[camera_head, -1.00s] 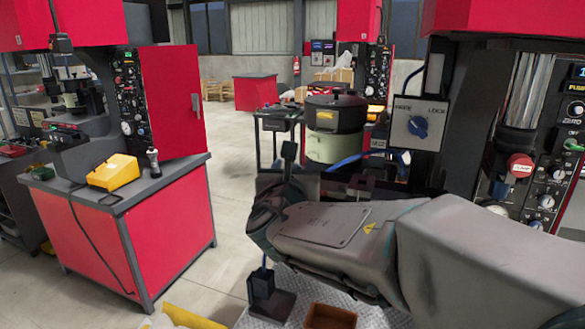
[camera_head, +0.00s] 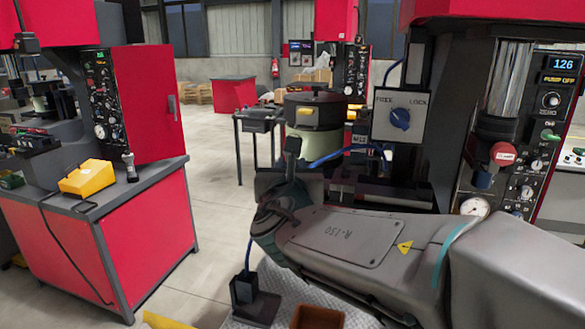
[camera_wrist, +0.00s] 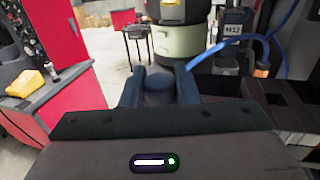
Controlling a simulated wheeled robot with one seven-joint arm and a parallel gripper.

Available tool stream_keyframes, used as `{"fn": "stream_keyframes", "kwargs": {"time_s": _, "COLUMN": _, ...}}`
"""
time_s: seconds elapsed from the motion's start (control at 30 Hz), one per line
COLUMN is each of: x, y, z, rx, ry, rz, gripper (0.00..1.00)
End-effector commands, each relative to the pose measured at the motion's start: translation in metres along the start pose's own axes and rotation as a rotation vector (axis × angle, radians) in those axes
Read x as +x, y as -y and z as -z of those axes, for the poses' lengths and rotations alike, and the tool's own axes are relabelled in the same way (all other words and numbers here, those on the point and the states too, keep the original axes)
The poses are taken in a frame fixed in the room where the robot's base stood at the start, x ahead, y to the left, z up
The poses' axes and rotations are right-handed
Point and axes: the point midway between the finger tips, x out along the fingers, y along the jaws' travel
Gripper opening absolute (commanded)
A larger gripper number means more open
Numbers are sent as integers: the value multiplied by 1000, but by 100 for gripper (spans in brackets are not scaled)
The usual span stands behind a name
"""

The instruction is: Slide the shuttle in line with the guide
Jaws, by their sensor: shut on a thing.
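In the wrist view my gripper (camera_wrist: 160,88) has its two dark blue fingers closed around a rounded dark blue piece (camera_wrist: 159,80). I cannot tell whether this piece is part of the shuttle. In the head view my arm hides most of the gripper's work area. A dark slotted block (camera_wrist: 285,98) stands to the right of the gripper in the wrist view, apart from the fingers. It may be the guide, but its link to the shuttle is not visible.
A panel with a blue FREE/LOCK knob (camera_head: 400,118) is close above my arm. A red cabinet (camera_head: 100,245) with a yellow box (camera_head: 87,178) is at left.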

Motion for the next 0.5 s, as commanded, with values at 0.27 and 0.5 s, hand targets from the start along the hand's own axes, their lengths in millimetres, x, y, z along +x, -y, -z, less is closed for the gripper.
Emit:
{"fn": "stream_keyframes", "kwargs": {"time_s": 0.27, "x": 0, "y": 1, "z": 0, "rx": 0, "ry": 0, "rz": 1, "gripper": 49}}
{"fn": "stream_keyframes", "kwargs": {"time_s": 0.5, "x": -8, "y": 1, "z": 0, "rx": 0, "ry": 0, "rz": 1, "gripper": 49}}
